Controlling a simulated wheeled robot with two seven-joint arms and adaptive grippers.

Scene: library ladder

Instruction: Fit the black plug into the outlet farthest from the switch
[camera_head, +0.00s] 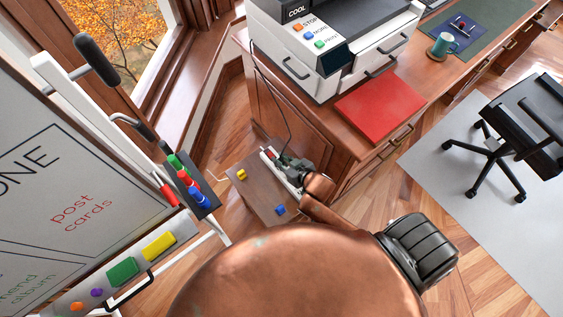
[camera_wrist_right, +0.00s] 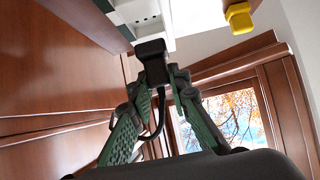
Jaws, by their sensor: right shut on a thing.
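The black plug (camera_wrist_right: 152,62) is held between the green-padded fingers of my right gripper (camera_wrist_right: 156,82) in the wrist view. Its front end is close to the white power strip (camera_wrist_right: 135,12); I cannot tell whether it touches or sits in an outlet. In the head view the power strip (camera_head: 272,160) lies on a low wooden stand, with its red switch (camera_head: 269,154) at the far end. My right gripper (camera_head: 287,164) is over the strip, hiding the plug and most outlets. A dark cord (camera_head: 287,108) hangs from the printer down to the gripper. My left gripper is not in view.
The low stand (camera_head: 227,169) also bears a yellow block (camera_head: 242,174) and a blue block (camera_head: 280,210). The desk (camera_head: 341,128) with the printer (camera_head: 335,65) and a red folder (camera_head: 379,106) rises right beside it. A whiteboard (camera_head: 60,190) stands on the left.

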